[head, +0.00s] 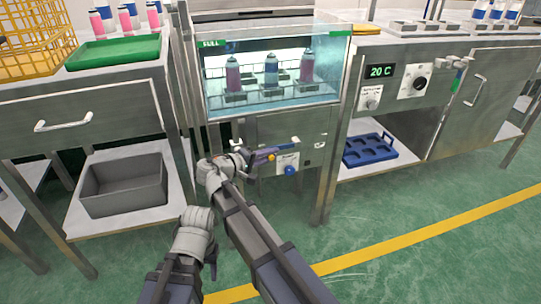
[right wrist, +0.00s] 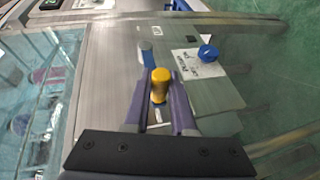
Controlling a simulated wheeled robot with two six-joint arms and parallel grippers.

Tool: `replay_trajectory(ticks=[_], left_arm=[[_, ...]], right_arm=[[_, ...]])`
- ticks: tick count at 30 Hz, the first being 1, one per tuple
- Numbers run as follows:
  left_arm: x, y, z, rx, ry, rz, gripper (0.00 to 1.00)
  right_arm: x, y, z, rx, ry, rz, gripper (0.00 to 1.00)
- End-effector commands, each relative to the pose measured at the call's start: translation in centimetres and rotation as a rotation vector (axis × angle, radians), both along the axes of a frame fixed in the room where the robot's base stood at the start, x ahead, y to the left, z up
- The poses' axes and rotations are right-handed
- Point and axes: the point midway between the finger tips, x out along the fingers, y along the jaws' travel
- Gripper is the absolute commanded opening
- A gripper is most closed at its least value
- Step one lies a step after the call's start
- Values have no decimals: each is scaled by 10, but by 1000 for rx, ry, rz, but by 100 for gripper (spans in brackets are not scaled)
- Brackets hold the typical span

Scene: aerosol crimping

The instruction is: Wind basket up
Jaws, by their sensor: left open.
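The basket (head: 272,96) sits low in the glass-fronted water tank (head: 216,112) in the head view, with several pink and blue cans standing in it. A crank with a blue arm (right wrist: 149,62) and a yellow handle (right wrist: 160,84) is on the steel front below the tank. My right gripper (head: 268,155) is at the crank. In the right wrist view, its purple fingers (right wrist: 163,105) are closed about the yellow handle, one on each side. My left gripper (head: 198,216) is low in front of the cabinet, away from the crank; its fingers are hardly visible.
A blue knob (head: 290,171) on a white label is right of the crank. A grey bin (head: 125,185) is on the left shelf, and a blue tray (head: 370,150) on the right one. A green tray (head: 112,52) and yellow basket (head: 35,40) are upper left. The floor is clear.

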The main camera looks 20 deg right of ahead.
Motion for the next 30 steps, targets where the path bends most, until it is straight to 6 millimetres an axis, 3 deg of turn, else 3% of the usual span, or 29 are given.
replay_trajectory(ticks=[6,30], left_arm=[[0,0,0,0,0,0,53],[0,0,0,0,0,0,53]], right_arm=[[0,0,0,0,0,0,0],[0,0,0,1,0,0,0]])
